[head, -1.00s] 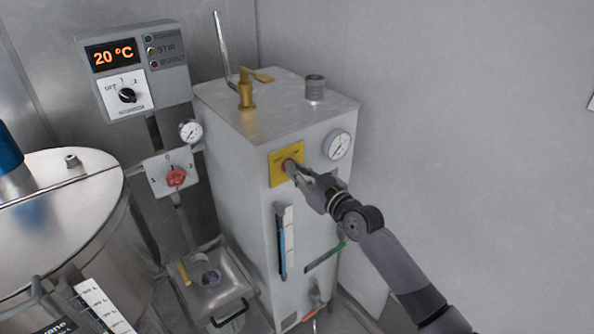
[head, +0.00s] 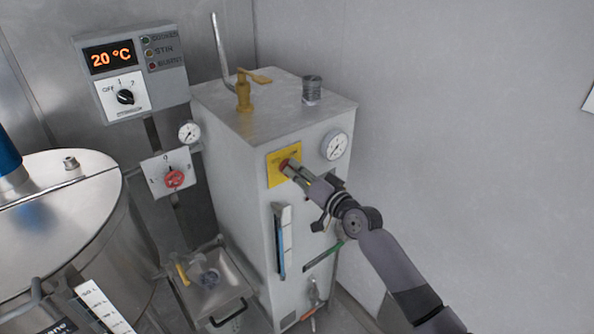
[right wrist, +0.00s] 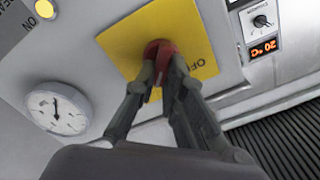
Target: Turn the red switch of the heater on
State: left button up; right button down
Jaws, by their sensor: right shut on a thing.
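The heater is a tall grey metal box (head: 235,180) in the head view. On its front is a yellow plate (head: 275,178) with the red switch (head: 284,162), partly covered by my right gripper (head: 291,168). In the right wrist view the red switch (right wrist: 158,46) sits on the yellow plate (right wrist: 200,40), between the fingertips of my right gripper (right wrist: 163,75), which is shut on it. The letters "OFF" show on the plate; where the switch points is hidden by the fingers. My left gripper is not in view.
A pressure gauge (head: 335,146) is right of the plate. A yellow round lamp (right wrist: 45,9) with cut-off "ON" lettering shows in the wrist view. A control box (head: 132,75) reads 20 °C. Another red knob (head: 174,179) is to the left. A plain wall stands at right.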

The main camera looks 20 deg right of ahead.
jog(key=shift+m, duration=0.5)
jog(key=c, duration=1.7)
grip_release()
jog(key=shift+o, duration=0.2)
jog(key=v, duration=1.2)
